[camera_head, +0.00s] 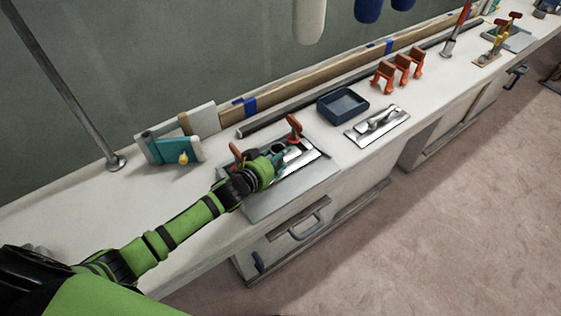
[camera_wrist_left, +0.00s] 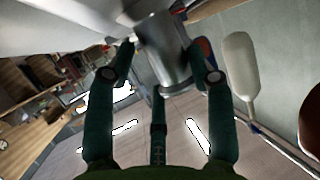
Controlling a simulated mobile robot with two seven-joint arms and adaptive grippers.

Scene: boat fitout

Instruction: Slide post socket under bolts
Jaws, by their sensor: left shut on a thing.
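My left gripper (camera_head: 274,160) is low over a bright metal plate (camera_head: 308,158) on a grey board, between two red-handled clamps. In the left wrist view, its teal fingers (camera_wrist_left: 160,58) are closed around a grey metal cylinder, which looks like the post socket (camera_wrist_left: 163,38). A small grey part of the socket (camera_head: 278,149) shows beside the fingers in the head view. The bolts cannot be made out; the gripper hides part of the plate. I cannot tell whether the socket touches the plate. My right gripper is not in view.
One red clamp (camera_head: 294,128) stands behind the gripper, another (camera_head: 236,155) to its left. A dark blue tray (camera_head: 342,105) and a metal plate with a handle (camera_head: 378,126) lie to the right.

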